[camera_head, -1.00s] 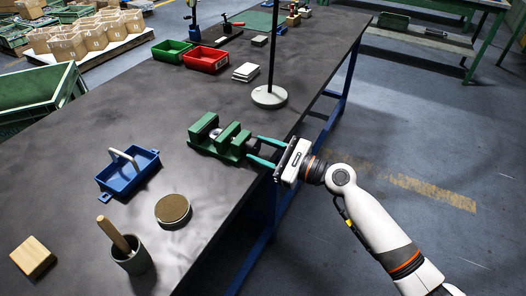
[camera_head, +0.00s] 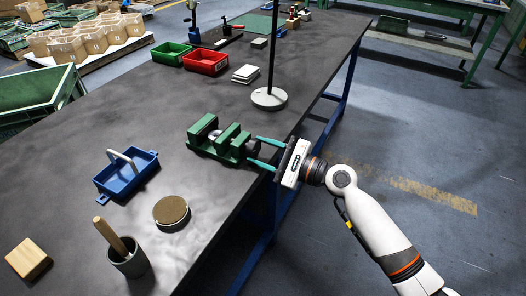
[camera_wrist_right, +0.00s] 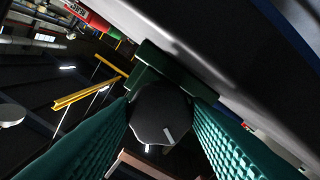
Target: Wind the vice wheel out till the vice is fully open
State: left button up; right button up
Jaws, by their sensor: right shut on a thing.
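The green vice (camera_head: 222,141) stands at the right edge of the dark table, with a gap showing between its jaws. Its dark wheel (camera_wrist_right: 160,114) is between the teal fingers of my right gripper (camera_wrist_right: 163,128) in the right wrist view, a light mark on its face. In the head view my right gripper (camera_head: 262,153) reaches in from the right, its fingers on either side of the wheel, which is mostly hidden there. It is shut on the wheel. My left gripper is not in view.
A lamp or stand base (camera_head: 269,98) stands behind the vice. A blue tray (camera_head: 127,175), a round disc (camera_head: 171,210) and a cup with a wooden handle (camera_head: 129,263) are to the left and front. Red (camera_head: 206,62) and green bins are farther back.

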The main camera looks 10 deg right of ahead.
jog(key=o, duration=1)
jog(key=shift+c, duration=0.2)
jog(key=shift+s+d+f, duration=0.1)
jog(key=shift+s+d, duration=0.2)
jog(key=shift+d, duration=0.1)
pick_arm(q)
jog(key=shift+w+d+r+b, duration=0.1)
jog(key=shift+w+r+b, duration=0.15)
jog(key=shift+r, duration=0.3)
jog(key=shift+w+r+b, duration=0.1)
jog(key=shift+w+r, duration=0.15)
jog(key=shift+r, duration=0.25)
pick_arm(e)
jog(key=v, duration=1.1)
jog(key=shift+o, duration=0.2)
